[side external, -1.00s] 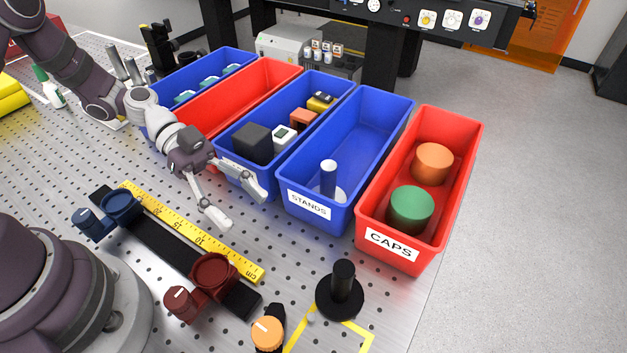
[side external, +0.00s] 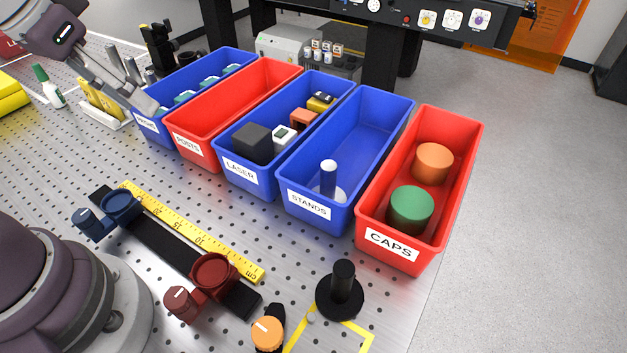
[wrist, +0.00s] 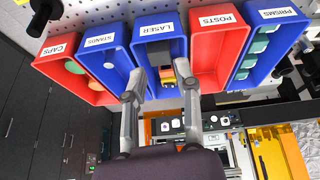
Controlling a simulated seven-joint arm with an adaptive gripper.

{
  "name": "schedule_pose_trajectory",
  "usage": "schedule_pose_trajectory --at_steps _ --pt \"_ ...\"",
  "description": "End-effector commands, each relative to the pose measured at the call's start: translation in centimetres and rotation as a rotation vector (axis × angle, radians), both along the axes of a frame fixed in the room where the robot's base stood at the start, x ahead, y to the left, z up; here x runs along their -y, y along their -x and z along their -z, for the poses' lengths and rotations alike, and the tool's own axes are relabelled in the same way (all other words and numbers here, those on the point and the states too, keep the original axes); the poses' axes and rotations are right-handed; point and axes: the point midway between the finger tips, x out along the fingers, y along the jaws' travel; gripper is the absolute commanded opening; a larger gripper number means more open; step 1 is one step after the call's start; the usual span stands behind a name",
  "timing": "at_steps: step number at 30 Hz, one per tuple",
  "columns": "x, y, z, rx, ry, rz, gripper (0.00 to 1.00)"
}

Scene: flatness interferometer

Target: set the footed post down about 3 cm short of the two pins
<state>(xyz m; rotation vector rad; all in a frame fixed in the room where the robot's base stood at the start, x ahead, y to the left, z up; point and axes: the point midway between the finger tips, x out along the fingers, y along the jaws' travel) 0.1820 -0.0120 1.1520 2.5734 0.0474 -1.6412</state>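A black footed post (side external: 340,290) stands upright on its round base on the perforated table, at the yellow tape corner; it also appears at the top left of the wrist view (wrist: 42,14). A second footed post, white (side external: 328,180), stands in the STANDS bin. One small grey peg (side external: 311,317) shows beside the black base; I cannot clearly make out two pins. My gripper (wrist: 160,72) is open and empty in the wrist view, its fingers in front of the LASER bin.
The blue STANDS bin (side external: 348,205) stands between the blue LASER bin (side external: 278,178) and red CAPS bin (side external: 365,215). Red POSTS (side external: 210,150) and a blue prism bin (side external: 165,145) are further left. A black rail (side external: 160,247), yellow ruler (side external: 190,230) and orange knob (side external: 267,333) occupy the front.

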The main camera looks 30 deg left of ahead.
Motion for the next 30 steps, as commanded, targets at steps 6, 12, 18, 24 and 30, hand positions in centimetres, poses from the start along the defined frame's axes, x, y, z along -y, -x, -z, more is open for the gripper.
schedule_pose_trajectory --at_steps 6,12,18,24,30 --pt "6.8 -6.0 0.8 -0.205 0.118 -0.226 0.00" --pt "15.0 -8.4 5.9 -0.368 0.138 -0.487 0.00" --pt "18.8 -8.0 9.6 -0.425 0.123 -0.639 0.00" --pt "19.0 -8.0 11.8 -0.431 0.118 -0.660 0.00" --pt "19.0 -8.0 16.2 -0.432 0.118 -0.658 0.00"
